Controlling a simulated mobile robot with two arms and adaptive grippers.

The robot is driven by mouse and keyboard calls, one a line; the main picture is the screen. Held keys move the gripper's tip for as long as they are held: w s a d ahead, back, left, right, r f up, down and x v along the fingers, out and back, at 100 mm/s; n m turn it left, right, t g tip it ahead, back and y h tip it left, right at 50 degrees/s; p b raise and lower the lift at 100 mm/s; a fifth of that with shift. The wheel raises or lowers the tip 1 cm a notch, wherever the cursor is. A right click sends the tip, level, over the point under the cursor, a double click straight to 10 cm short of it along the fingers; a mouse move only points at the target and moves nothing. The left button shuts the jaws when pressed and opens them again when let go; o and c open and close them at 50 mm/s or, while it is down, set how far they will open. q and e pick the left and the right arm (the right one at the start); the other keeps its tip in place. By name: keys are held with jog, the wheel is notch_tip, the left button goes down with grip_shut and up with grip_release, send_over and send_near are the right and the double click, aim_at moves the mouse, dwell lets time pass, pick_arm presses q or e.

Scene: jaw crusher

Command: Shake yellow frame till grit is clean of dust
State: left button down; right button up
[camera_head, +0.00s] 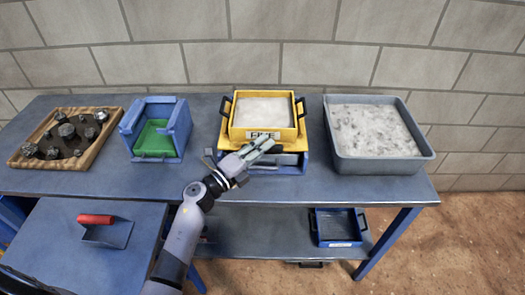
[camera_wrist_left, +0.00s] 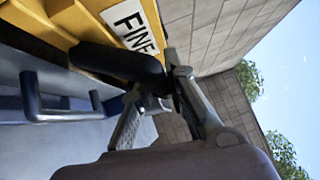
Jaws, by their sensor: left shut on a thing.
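The yellow frame (camera_head: 239,132) with a FINE label stands on a blue stand at the middle of the bench, level as far as I can tell. Pale, whitish grit (camera_head: 264,111) fills it. My left gripper (camera_head: 264,146) is at its front, just below the label. In the left wrist view the yellow frame (camera_wrist_left: 88,22) is close, and my left gripper (camera_wrist_left: 160,105) is shut on its black handle (camera_wrist_left: 118,66). The fingers partly hide the handle's end. My right gripper is not in view.
A grey tray (camera_head: 383,167) of dusty pale material stands at right. At left are a blue box (camera_head: 180,125) with a green insert and a wooden tray (camera_head: 92,152) of dark rocks. A red-handled scoop (camera_head: 108,236) lies on the lower left table. A small blue tray (camera_head: 338,243) sits below.

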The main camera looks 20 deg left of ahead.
aim_at(267, 134)
pick_arm(q)
jog(key=w, duration=0.2)
jog(key=w+a+b, duration=0.1)
jog(key=w, duration=0.1)
jog(key=shift+a+f, duration=0.15)
jog(key=shift+f, duration=0.05)
jog(key=shift+r, duration=0.1)
jog(key=c, duration=1.8)
grip_release()
jog(key=shift+c, duration=0.2)
jog(key=shift+s, duration=0.1)
jog(key=v, duration=1.2)
